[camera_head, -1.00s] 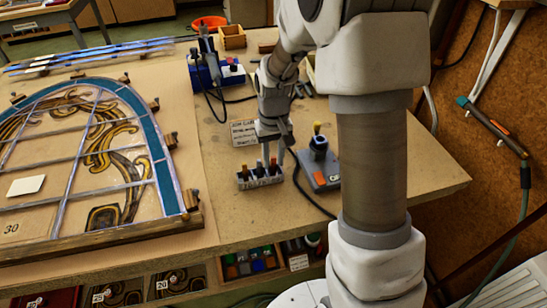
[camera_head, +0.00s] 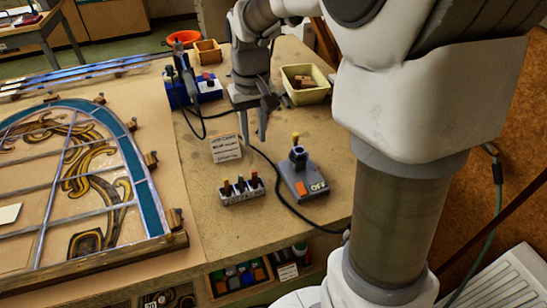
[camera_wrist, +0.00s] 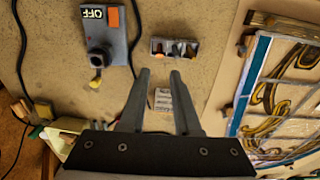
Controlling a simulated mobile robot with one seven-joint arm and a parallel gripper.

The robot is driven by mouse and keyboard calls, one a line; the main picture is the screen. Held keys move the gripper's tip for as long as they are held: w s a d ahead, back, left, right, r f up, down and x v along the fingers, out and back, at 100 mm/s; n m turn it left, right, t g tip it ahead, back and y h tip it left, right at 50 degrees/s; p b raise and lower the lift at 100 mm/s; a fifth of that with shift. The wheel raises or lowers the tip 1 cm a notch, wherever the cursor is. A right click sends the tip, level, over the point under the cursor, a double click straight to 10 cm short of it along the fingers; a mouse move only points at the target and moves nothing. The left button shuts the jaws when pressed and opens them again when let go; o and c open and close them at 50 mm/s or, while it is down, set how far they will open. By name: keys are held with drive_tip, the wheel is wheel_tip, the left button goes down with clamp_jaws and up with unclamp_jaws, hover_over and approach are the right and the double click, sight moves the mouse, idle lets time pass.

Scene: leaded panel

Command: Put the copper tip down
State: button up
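I cannot tell for sure which is the copper tip.
A grey control box (camera_head: 306,184) marked OFF, with a yellow-topped holder, stands right of the rack. The leaded panel (camera_head: 158,212) lies left. A blue unit (camera_head: 180,93) and a cream bin (camera_head: 318,73) are farther back.

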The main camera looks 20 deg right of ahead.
drive_tip(key=s+r+t, duration=0.2)
drive_tip(key=s+r, duration=0.1)
drive_tip(key=s, duration=0.6)
drive_tip(key=s+r+t, duration=0.3)
drive_tip(key=s+r, duration=0.1)
drive_tip(key=s, duration=0.5)
drive_tip(key=shift+s, duration=0.15)
